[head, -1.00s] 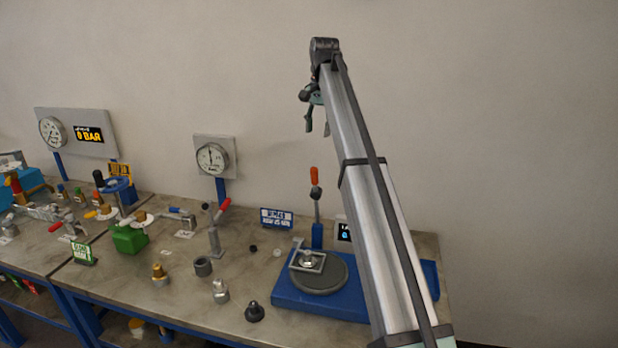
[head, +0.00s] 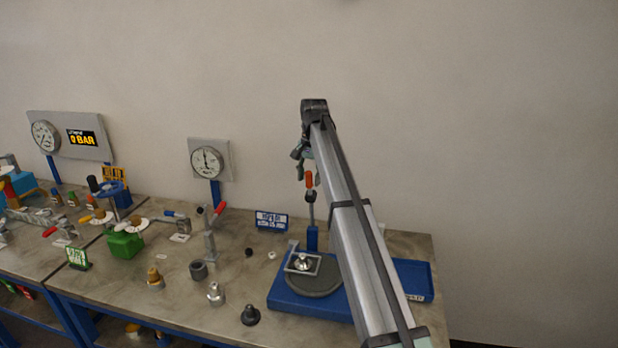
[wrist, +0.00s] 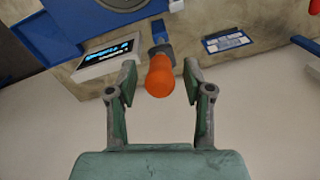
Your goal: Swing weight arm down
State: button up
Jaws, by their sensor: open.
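The weight arm stands upright behind the blue base plate (head: 290,297), with an orange grip (head: 309,180) at its top and a blue post (head: 312,238) at its foot. In the wrist view the orange grip (wrist: 160,76) lies between the two fingers, with gaps on both sides. My gripper (wrist: 160,80) is open around or just short of the grip; I cannot tell the depth. In the head view my gripper (head: 299,166) is small and close above the grip. A round grey disc (head: 315,282) with a metal fitting (head: 303,262) sits on the base plate.
A small display (wrist: 108,58) and a blue-white label plate (wrist: 228,40) stand near the weight arm. A gauge (head: 207,161) and a red-handled lever (head: 211,230) are to the left. Loose fittings, including a black cone (head: 250,315), lie on the bench front.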

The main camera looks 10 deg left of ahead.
jog(key=shift+f, duration=0.95)
grip_shut()
